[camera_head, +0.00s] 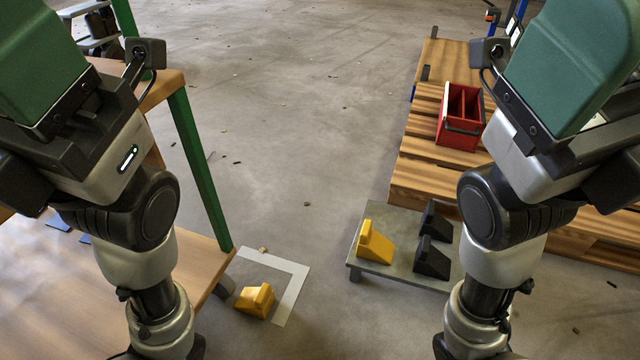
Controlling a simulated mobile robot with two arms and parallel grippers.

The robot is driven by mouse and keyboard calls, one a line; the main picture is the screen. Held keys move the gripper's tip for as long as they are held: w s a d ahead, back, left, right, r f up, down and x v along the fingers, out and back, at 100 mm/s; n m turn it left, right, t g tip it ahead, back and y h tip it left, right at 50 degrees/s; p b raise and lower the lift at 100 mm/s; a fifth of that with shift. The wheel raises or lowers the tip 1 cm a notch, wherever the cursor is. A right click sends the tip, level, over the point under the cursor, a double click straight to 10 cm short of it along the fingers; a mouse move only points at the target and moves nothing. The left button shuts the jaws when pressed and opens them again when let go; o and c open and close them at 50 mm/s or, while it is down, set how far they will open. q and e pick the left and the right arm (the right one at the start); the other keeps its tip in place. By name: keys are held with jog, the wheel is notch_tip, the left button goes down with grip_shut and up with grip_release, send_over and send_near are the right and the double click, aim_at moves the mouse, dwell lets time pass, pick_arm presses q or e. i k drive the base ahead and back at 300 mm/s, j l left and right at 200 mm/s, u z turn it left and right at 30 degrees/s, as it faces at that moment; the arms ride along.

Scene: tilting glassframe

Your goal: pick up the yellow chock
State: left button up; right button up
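One yellow chock (256,301) sits on the floor at the lower middle left, beside a pale L-shaped floor marking (291,290). A second yellow chock (375,243) stands on the left part of a low grey platform (391,275). My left gripper (42,62) shows as a green body at the upper left, well apart from both chocks. My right gripper (572,62) shows as a similar green body at the upper right, also apart from them. The fingers of both grippers cannot be made out, and neither gripper is seen holding anything.
Two black chocks (432,260) share the grey platform. A wooden bench (190,262) with green legs (200,165) stands on the left. Wooden pallets (421,150) carrying a red box (460,117) lie on the right. The concrete floor between is mostly clear, with small debris.

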aim_at(372, 245)
jog(key=l+u, duration=0.1)
jog(key=u, duration=0.4)
jog(key=k+l+u, duration=0.1)
jog(key=u, duration=0.35)
jog(key=l, duration=0.4)
jog(key=i+u, duration=0.05)
